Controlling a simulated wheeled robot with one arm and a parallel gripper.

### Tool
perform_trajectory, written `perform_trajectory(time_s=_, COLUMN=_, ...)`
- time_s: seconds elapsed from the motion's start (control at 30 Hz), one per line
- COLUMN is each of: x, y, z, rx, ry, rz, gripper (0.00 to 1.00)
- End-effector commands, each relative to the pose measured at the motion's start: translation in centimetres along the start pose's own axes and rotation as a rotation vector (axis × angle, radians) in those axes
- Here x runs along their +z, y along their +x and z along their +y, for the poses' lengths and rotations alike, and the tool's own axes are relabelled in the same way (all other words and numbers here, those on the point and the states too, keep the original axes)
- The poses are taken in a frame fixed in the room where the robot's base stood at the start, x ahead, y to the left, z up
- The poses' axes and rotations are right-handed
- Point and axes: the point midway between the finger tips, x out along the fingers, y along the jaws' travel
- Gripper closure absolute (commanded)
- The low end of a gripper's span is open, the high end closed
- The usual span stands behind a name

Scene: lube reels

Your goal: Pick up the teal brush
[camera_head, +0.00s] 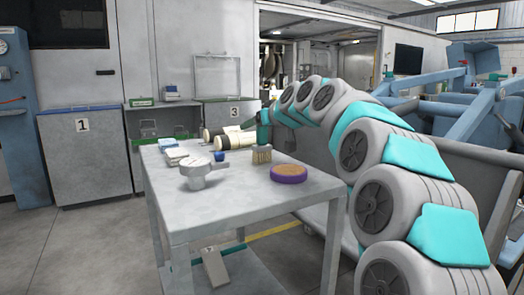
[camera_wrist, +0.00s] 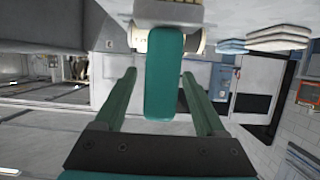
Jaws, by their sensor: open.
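The teal brush (camera_head: 262,136) stands upright on the grey table, bristles down, handle up. In the wrist view its teal handle (camera_wrist: 165,80) extends into the space between my two green fingers, with a visible gap on each side. The brush's pale head is at the top edge of that view. My gripper (camera_wrist: 158,76) is open, with one finger on either side of the handle and not closed on it. In the head view my arm reaches in from the right, and its end is by the top of the brush, where the details are too small to tell apart.
On the table (camera_head: 222,205), a purple round item with a brown top (camera_head: 289,173) lies right of the brush. A grey metal pot (camera_head: 196,173), a small blue item (camera_head: 219,156), folded cloths (camera_head: 173,153) and pale cylinders (camera_head: 235,140) are close by. The front tabletop is clear.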

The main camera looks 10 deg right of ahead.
Motion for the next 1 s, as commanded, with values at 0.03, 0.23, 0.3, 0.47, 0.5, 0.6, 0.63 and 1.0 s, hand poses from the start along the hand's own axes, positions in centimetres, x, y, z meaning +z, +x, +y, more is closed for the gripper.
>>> perform_trajectory(time_s=0.03, x=-0.05, y=0.08, z=-0.01, rx=0.0, ry=0.0, rz=0.001, gripper=0.28)
perform_trajectory(time_s=0.23, x=-0.09, y=0.02, z=-0.02, rx=0.0, ry=-0.001, rz=0.001, gripper=0.32)
perform_trajectory(time_s=0.3, x=-0.09, y=0.02, z=-0.01, rx=0.0, ry=-0.001, rz=0.001, gripper=0.4)
perform_trajectory(time_s=0.47, x=-0.08, y=0.01, z=-0.01, rx=0.0, ry=-0.001, rz=0.001, gripper=0.58)
perform_trajectory(time_s=0.5, x=-0.09, y=0.0, z=-0.01, rx=0.0, ry=-0.001, rz=0.001, gripper=0.62)
perform_trajectory(time_s=0.6, x=-0.09, y=0.0, z=-0.01, rx=0.0, ry=-0.001, rz=0.001, gripper=0.74)
perform_trajectory(time_s=0.63, x=-0.09, y=0.0, z=-0.01, rx=0.0, ry=-0.001, rz=0.001, gripper=0.77)
perform_trajectory(time_s=1.0, x=-0.1, y=-0.01, z=-0.01, rx=0.0, ry=-0.001, rz=0.002, gripper=1.0)
